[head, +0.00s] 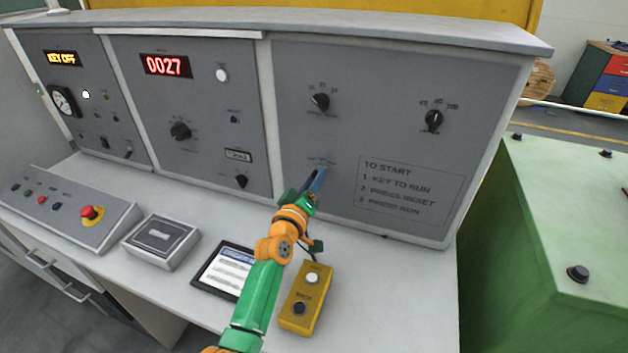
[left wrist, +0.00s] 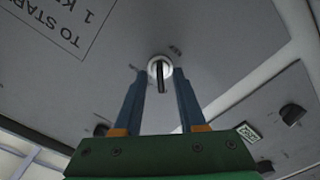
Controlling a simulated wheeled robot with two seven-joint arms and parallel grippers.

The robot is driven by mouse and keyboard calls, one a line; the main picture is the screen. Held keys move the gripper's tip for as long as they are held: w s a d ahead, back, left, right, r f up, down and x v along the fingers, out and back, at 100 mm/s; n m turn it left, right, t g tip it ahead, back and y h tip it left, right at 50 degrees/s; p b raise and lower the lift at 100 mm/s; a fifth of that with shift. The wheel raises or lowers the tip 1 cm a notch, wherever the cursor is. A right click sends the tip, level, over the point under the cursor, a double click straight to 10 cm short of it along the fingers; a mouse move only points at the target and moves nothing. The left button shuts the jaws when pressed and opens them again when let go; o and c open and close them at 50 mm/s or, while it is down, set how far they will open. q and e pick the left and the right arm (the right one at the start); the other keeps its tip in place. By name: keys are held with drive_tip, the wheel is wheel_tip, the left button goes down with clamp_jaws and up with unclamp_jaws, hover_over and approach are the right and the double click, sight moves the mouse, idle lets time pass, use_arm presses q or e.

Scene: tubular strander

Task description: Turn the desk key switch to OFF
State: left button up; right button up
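The key switch (left wrist: 158,66) shows in the left wrist view as a pale round collar with a dark key (left wrist: 161,78) standing out of it. It sits on the grey desk panel (head: 400,85); in the head view my left gripper hides it. My left gripper (head: 318,176) reaches the panel left of the start instructions. In the left wrist view its two blue fingers (left wrist: 160,84) stand open, one on each side of the key, with a visible gap to it. The amber display (head: 62,59) reads KEY OFF. My right gripper is not in view.
Rotary knobs (head: 320,102) sit above the gripper on the panel. On the desktop are a yellow two-button box (head: 306,297), a tablet (head: 222,271), a grey box (head: 160,240) and a console with a red emergency button (head: 89,212). A green cabinet (head: 560,220) stands at right.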

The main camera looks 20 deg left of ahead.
use_arm(q)
drive_tip(key=s, duration=0.7)
drive_tip(key=shift+a, duration=0.15)
drive_tip(key=shift+s+f, duration=0.1)
drive_tip(key=shift+s, duration=0.05)
